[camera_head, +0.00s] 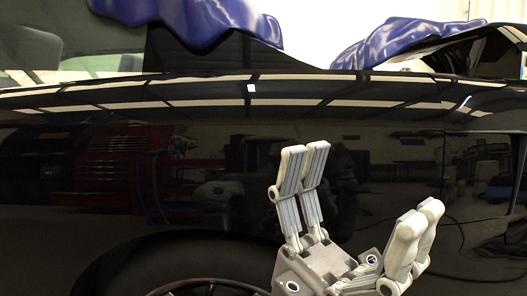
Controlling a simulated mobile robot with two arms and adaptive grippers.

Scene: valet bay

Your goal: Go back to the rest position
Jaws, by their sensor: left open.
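My left gripper (362,188) is at the lower right of the middle in the head view. Its grey fingers point up and are spread wide apart, with nothing between them. It is in front of the side of a glossy black car (100,215); I cannot tell how far it is from the panel. My right gripper is not in view.
A blue cloth (205,18) lies over the top of the car at the upper left, and another blue cloth (405,42) drapes at the upper right. A dark wheel (205,287) shows at the bottom. The car's side mirrors red cabinets and other workshop items.

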